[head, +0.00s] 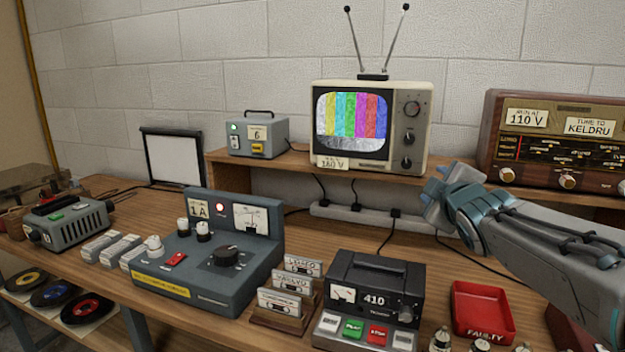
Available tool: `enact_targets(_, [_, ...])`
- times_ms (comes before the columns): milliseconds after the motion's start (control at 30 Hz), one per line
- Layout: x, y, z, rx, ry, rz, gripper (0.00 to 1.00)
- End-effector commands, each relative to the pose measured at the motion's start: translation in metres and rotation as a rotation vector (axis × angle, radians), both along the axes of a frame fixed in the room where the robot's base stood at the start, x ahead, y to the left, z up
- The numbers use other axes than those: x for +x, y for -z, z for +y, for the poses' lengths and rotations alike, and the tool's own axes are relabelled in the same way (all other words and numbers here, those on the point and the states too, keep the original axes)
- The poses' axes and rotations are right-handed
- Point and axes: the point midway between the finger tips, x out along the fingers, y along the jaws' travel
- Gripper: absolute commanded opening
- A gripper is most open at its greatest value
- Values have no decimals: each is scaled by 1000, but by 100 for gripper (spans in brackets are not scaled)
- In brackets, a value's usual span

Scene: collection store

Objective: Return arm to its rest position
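My gripper (436,194) is at the right of the head view, at the end of my arm, which reaches in from the right edge. It is raised over the bench, in front of the shelf and to the right of the television. Its blue-tipped fingers point up and left. I see nothing held between them, but the angle hides how far apart they are. The black tape unit marked 410 (372,290) is below and to the left of it. The red tray marked FAULTY (482,338) is below it.
The television (325,166) shows colour bars on the shelf (290,160). A wooden radio (500,140) stands behind my arm at right. A power strip (335,212) with cables lies behind.

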Motion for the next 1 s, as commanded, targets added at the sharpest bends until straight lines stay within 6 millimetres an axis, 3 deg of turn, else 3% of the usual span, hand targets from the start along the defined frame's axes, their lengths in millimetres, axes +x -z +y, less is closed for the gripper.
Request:
enact_targets(167, [-54, 51, 25, 386, 172, 309, 46])
enact_targets(400, [-163, 122, 80, 772, 478, 735, 46])
enact_targets(500, [-202, 139, 98, 859, 593, 862, 46])
enact_targets(600, [-229, 148, 110, 908, 675, 943, 46])
enact_targets(733, [-243, 155, 116, 932, 721, 988, 46])
enact_targets(1000, [-244, 156, 116, 933, 724, 991, 46])
